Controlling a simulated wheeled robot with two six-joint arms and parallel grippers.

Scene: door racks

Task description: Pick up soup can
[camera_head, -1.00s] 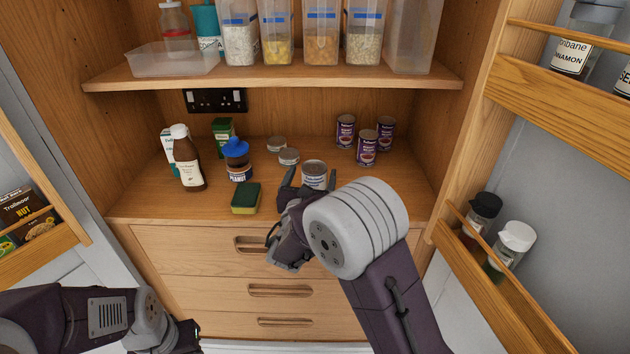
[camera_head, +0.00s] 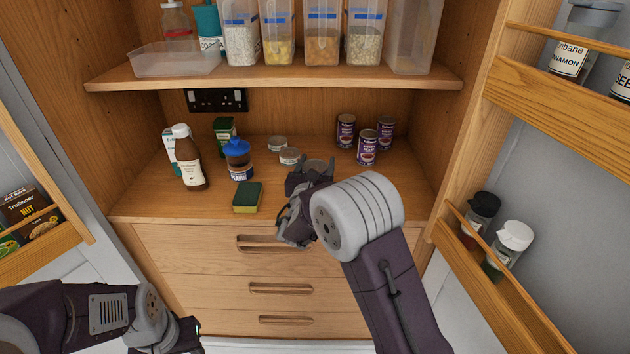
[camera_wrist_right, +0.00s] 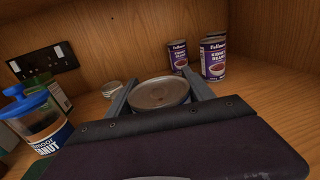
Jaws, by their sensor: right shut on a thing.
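The soup can (camera_wrist_right: 160,93) is a grey-topped tin between the fingers of my right gripper in the right wrist view. In the head view the soup can (camera_head: 318,165) is mostly hidden behind my right gripper (camera_head: 308,180), only its upper part showing. My right gripper is shut on it, one finger on each side, over the counter's front part. The gripper also shows in the right wrist view (camera_wrist_right: 160,98). My left gripper (camera_head: 178,338) is low at the bottom left, partly cut off, far from the can; its jaws cannot be made out.
Several purple kidney bean cans (camera_head: 367,147) stand to the right. Short tins (camera_head: 289,156), a blue-lidded peanut jar (camera_head: 239,160), a brown bottle (camera_head: 188,158) and a sponge (camera_head: 247,197) stand or lie to the left. A shelf (camera_head: 280,78) is above; door racks (camera_head: 500,285) flank the cupboard.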

